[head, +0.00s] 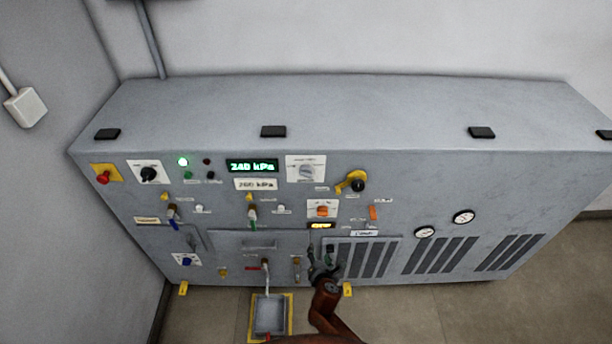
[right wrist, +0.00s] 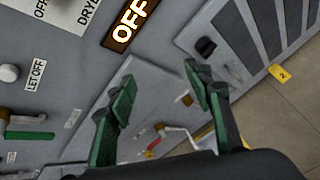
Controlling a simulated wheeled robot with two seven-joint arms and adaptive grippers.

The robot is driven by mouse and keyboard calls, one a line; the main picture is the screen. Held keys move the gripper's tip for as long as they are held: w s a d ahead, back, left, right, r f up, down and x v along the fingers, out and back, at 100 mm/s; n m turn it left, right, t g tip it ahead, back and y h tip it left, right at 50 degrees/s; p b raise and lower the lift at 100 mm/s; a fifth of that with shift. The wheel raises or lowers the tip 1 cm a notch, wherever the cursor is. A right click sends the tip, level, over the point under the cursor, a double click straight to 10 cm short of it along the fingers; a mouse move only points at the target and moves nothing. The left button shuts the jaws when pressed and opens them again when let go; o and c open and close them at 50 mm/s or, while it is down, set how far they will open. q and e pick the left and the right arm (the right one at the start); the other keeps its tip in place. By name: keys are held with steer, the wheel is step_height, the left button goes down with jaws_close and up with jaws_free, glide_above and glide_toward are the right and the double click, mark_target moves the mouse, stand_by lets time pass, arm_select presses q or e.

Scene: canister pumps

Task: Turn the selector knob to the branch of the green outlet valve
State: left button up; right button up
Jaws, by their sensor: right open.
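The panel carries several knobs. A grey knob on a white plate (head: 306,170) sits right of the pressure display, and a black knob on a white plate (head: 148,174) sits at the upper left. I cannot read which is the selector. The green-handled valve (head: 252,216) is mid-panel; it also shows in the right wrist view (right wrist: 28,135) at the left edge. My right gripper (head: 323,264) is low in front of the panel, below the lit OFF display (head: 321,226). In the right wrist view its fingers (right wrist: 160,75) are apart with nothing between them. My left gripper is out of view.
An orange knob (head: 322,210) is above the OFF display. A grey tray (head: 269,316) lies on the floor below.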

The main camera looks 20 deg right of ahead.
steer(key=w+a+r+n+t+h+p, duration=0.1)
steer(key=w+a+r+n+t, duration=0.1)
steer(key=r, duration=0.8)
steer(key=w+a+r+n+t+p, duration=0.1)
steer(key=w+r+n, duration=0.1)
steer(key=r, duration=0.7)
steer(key=n+t+h, duration=0.1)
steer(key=n+t, duration=0.2)
glide_toward(306, 176)
steer(key=w, duration=0.3)
steer(key=x, duration=0.7)
steer(key=shift+s+d+p, duration=0.15)
steer(key=shift+d+p, duration=0.15)
steer(key=shift+d, duration=0.05)
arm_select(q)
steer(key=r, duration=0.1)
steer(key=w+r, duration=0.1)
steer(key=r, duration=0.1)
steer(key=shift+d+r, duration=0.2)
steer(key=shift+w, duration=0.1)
arm_select(e)
steer(key=c, duration=1.1)
